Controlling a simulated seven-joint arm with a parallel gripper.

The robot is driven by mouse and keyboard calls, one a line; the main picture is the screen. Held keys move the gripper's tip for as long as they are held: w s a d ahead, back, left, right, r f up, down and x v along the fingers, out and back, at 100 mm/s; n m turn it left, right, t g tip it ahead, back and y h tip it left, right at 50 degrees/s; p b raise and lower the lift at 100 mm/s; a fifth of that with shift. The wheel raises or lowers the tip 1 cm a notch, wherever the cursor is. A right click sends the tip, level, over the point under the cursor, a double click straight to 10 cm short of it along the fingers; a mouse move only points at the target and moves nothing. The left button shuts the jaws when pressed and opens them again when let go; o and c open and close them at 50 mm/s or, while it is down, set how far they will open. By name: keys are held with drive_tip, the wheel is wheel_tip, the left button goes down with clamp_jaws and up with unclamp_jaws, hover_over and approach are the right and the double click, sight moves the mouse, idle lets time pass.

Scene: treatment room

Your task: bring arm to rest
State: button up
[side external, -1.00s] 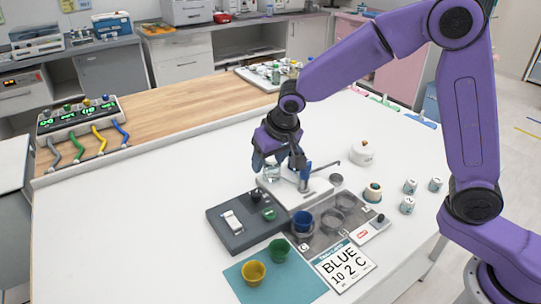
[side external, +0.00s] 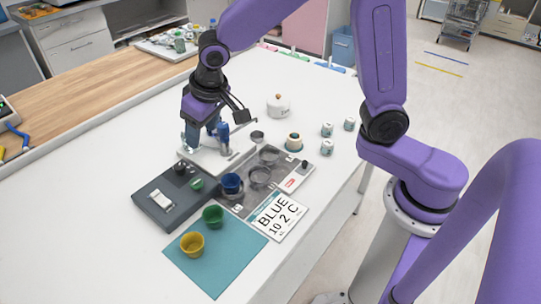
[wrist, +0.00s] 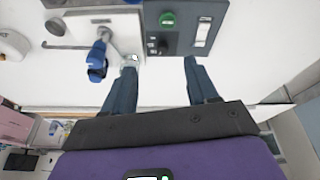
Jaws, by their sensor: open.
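My gripper (side external: 203,128) hangs over the rear left part of a white device (side external: 222,162) with a blue lever (side external: 223,131). In the wrist view my gripper (wrist: 160,66) has its two blue-grey fingers spread apart, with nothing held between them. The blue lever (wrist: 97,64) shows left of the left finger there. A small clear vessel (wrist: 132,60) shows at the left fingertip; I cannot tell whether they touch.
Close by are a grey box (side external: 150,207) with a green knob (side external: 197,184), a blue cup (side external: 231,183), a green cup (side external: 213,216), and a yellow cup (side external: 192,244) on a teal mat (side external: 225,275). A white pot (side external: 278,106) stands behind.

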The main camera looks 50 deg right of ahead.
drive_tip(key=s+d+n+g, duration=0.1)
drive_tip(key=s+d+n, duration=0.4)
drive_tip(key=s, duration=0.9)
drive_tip(key=s+d+n+g, duration=0.2)
drive_tip(key=s+d+n, duration=0.3)
drive_tip(key=s, duration=0.9)
drive_tip(key=d, duration=0.3)
drive_tip(key=shift+r+g, duration=0.3)
drive_tip(key=shift+r, duration=0.05)
drive_tip(key=shift+o, duration=0.3)
drive_tip(key=shift+w, duration=0.1)
